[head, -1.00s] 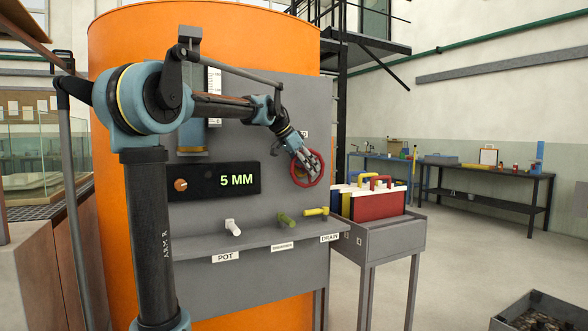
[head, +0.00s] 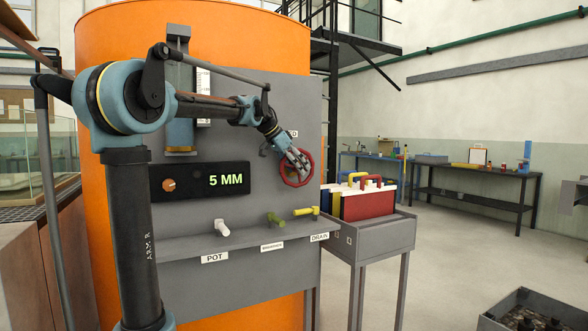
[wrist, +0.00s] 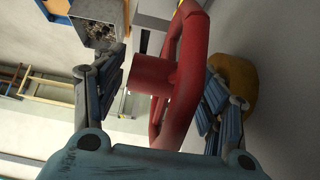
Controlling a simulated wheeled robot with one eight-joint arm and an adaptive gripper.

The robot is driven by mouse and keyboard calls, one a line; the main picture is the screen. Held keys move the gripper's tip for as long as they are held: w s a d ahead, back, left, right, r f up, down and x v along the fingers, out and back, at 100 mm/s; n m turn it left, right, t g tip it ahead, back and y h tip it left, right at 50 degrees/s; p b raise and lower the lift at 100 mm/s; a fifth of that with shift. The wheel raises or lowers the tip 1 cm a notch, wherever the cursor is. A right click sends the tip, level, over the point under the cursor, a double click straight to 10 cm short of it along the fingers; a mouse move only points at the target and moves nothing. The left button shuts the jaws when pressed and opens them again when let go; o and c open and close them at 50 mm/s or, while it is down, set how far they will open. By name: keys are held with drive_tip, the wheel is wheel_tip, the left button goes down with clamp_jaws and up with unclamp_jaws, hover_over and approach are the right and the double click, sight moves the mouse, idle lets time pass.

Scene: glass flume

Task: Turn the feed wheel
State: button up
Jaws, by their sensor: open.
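The red feed wheel (head: 283,180) is on the grey panel, at its right side in the head view. In the wrist view its red rim (wrist: 190,70) runs between my fingers, and a red cylindrical knob (wrist: 150,77) sticks out to the left of it. My gripper (head: 297,160) is at the wheel, in front of its upper middle. In the wrist view my gripper (wrist: 165,85) is open, with one finger on each side of the knob and rim. I cannot tell whether either finger touches them. Part of the wheel is hidden behind my fingers.
A display (head: 228,181) on the panel reads 5 MM. White (head: 221,228), green (head: 276,219) and yellow (head: 304,212) taps stand below it, above a labelled ledge. A grey cart (head: 385,235) with coloured, handled boards stands right of the panel.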

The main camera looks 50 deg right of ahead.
drive_tip(key=v, duration=1.2)
idle(0.4)
